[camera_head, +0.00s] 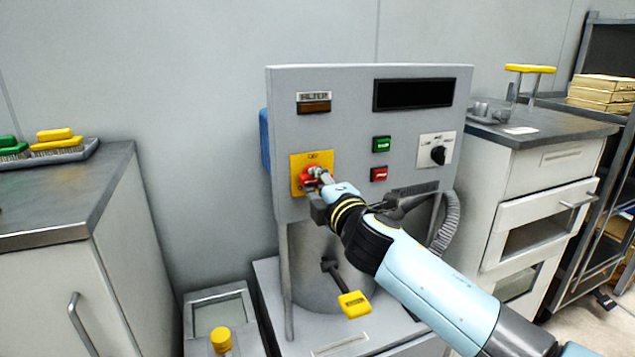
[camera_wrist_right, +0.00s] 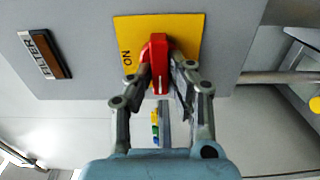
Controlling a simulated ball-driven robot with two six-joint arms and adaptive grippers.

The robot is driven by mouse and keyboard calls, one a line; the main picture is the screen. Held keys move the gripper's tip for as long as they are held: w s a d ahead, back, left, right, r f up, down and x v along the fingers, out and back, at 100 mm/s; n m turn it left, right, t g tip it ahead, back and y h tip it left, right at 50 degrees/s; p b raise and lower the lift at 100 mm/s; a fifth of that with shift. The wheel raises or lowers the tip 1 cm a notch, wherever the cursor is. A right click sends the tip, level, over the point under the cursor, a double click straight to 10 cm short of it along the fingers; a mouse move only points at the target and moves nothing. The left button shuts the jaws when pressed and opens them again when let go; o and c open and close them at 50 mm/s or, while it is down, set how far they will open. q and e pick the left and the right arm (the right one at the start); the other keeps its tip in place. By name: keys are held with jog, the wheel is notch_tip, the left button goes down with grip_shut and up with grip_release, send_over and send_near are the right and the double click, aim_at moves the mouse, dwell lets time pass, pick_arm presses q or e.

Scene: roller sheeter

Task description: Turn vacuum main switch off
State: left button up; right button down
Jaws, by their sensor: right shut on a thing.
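The vacuum main switch is a red rotary handle (camera_head: 311,176) on a yellow plate (camera_head: 298,161), at the lower left of the grey control panel (camera_head: 340,130). My right gripper (camera_head: 322,180) reaches it from the lower right. In the right wrist view the red handle (camera_wrist_right: 158,55) stands between the two fingers of my right gripper (camera_wrist_right: 163,80), which are shut on it. The word ON shows on the left of the yellow plate (camera_wrist_right: 185,28) there. In the head view the fingers hide part of the handle. My left gripper is in neither view.
The panel also carries a FILTER lamp (camera_head: 314,107), a dark display (camera_head: 413,94), a green button (camera_head: 381,144), a red button (camera_head: 379,174) and a black knob (camera_head: 438,155). A yellow-ended lever (camera_head: 354,304) sticks out below. Cabinets stand left (camera_head: 60,215) and right (camera_head: 540,160).

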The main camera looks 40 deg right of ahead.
jog(key=shift+f, duration=0.1)
jog(key=c, duration=1.3)
grip_release()
jog(key=shift+o, duration=0.2)
jog(key=v, duration=1.2)
jog(key=shift+f, duration=0.1)
